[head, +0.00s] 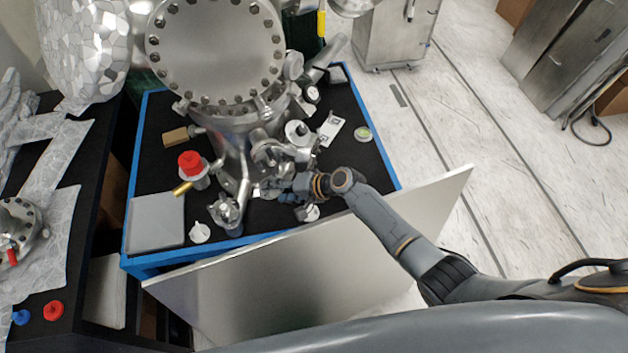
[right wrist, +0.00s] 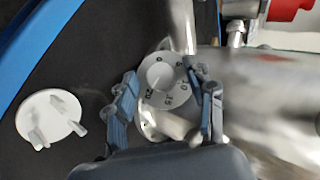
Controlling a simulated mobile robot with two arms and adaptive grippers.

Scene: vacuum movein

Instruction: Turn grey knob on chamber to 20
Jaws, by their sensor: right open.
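The chamber (head: 232,150) is a shiny metal vessel with a large bolted round flange, standing on a blue-edged black table. The grey knob (right wrist: 160,74) is a small round dial with numbers around its face, in the middle of the right wrist view. The 20 shows at its lower left, with 15 and 10 further round. My right gripper (right wrist: 165,98) is open, with one finger on each side of the knob. Whether the fingers touch it I cannot tell. In the head view this gripper (head: 284,190) is at the chamber's lower front, and the knob is hard to make out.
A red knob (head: 190,160) stands left of the gripper. A grey tray (head: 156,220) lies at the table's left corner. A white round piece (right wrist: 50,117) lies left of the fingers. A pale panel (head: 310,270) leans along the table's near edge.

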